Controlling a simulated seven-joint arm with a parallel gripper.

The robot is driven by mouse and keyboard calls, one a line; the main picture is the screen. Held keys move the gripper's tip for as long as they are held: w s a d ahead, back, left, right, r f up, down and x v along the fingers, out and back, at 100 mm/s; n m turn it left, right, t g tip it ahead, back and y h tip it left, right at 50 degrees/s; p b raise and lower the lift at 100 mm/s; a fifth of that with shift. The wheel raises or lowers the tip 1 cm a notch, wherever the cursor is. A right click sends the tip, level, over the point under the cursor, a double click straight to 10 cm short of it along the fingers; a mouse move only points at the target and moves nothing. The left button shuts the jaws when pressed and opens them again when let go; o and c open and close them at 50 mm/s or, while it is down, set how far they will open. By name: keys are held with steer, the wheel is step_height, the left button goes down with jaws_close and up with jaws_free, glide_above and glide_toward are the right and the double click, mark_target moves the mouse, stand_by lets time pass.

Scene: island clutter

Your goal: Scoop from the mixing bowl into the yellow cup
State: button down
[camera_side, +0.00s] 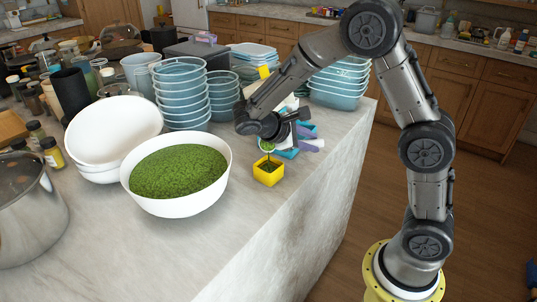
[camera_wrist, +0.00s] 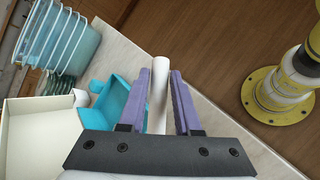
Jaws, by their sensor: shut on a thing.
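The white mixing bowl (camera_side: 150,205) in the side view is heaped with green bits (camera_side: 180,172). The small square yellow cup (camera_side: 268,178) stands right of it near the counter edge, with some green inside. My gripper (camera_wrist: 160,78) is shut on a white handle (camera_wrist: 158,98), held between its purple fingers in the wrist view. In the side view the small scoop head (camera_side: 267,147) is just above the yellow cup, tilted, with a thin green trail between it and the cup. The bowl and cup are not visible in the wrist view.
Empty white bowls (camera_side: 110,130) and a steel pot (camera_side: 30,215) stand left of the mixing bowl. Stacked blue containers (camera_side: 182,95) stand behind it, with more stacks (camera_side: 335,95) at the back right. Blue boxes (camera_wrist: 112,105) lie near the gripper. The counter front is clear.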

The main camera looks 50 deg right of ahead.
steer(key=shift+s+a+f+m+t+h, duration=0.1)
steer(key=shift+m+t+h, duration=0.45)
steer(key=shift+h, duration=0.25)
stand_by(1.6)
steer(key=shift+h, duration=0.3)
steer(key=shift+m, duration=0.25)
steer(key=shift+s+a+f+m+h, duration=0.1)
steer(key=shift+a+m+h, duration=0.05)
steer(key=shift+m+h, duration=0.2)
stand_by(0.7)
steer(key=shift+s+a+m+t+h, duration=0.15)
steer(key=shift+m+t+h, duration=0.5)
steer(key=shift+h, duration=0.5)
stand_by(1.3)
steer(key=shift+s+a+m+h, duration=0.1)
steer(key=shift+m+h, duration=0.3)
steer(key=shift+m, duration=0.1)
stand_by(0.6)
